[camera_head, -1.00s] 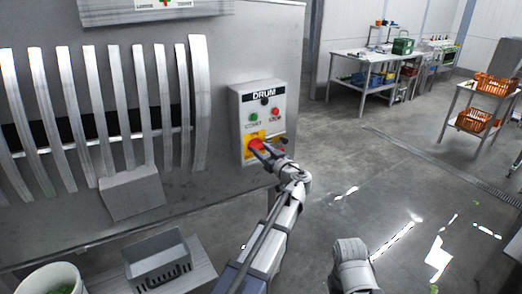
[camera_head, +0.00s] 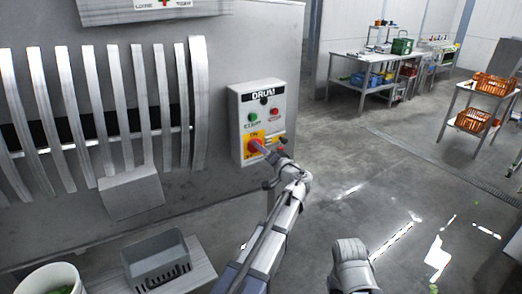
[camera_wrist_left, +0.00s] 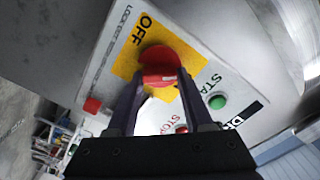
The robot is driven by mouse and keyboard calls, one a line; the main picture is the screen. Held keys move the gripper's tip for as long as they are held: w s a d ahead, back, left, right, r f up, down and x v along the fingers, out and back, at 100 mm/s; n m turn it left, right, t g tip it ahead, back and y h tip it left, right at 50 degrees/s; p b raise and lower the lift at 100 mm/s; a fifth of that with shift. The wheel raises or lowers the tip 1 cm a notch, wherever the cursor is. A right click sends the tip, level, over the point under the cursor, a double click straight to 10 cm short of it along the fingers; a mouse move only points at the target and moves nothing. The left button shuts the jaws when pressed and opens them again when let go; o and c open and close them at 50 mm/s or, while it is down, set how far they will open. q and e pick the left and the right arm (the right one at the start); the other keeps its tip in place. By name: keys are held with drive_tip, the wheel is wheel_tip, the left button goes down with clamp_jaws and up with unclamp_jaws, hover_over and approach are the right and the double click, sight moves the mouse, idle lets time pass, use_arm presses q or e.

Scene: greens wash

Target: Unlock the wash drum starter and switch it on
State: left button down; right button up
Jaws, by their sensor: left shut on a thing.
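The grey drum starter box (camera_head: 236,126) is fixed to the machine's side. Its label reads DRUM, with a green START button (camera_head: 252,118) and a red STOP button (camera_head: 276,115). Below them, a red rotary knob (camera_head: 254,146) sits on a yellow plate; in the left wrist view the knob (camera_wrist_left: 165,60) lies beside the word OFF. My left gripper (camera_wrist_left: 158,84) is shut on the knob's red grip, one finger on each side. A small red piece (camera_wrist_left: 92,105) shows at the box's edge; I cannot tell what it is.
The machine's slatted metal front (camera_head: 120,120) is left of the box. A grey crate (camera_head: 155,262) and a white bucket (camera_head: 50,280) stand below it. Tables with crates (camera_head: 370,58) are at the back, and orange crates (camera_head: 495,86) at the right. The floor between is clear.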

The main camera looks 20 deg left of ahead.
use_arm(q)
drive_tip(key=shift+f+m, duration=0.15)
drive_tip(key=shift+m, duration=3.95)
drive_tip(key=shift+c, duration=1.5)
unclamp_jaws()
drive_tip(key=shift+d, duration=0.1)
drive_tip(key=v, duration=0.7)
drive_tip(key=shift+s+d, duration=0.2)
drive_tip(key=shift+d, duration=0.1)
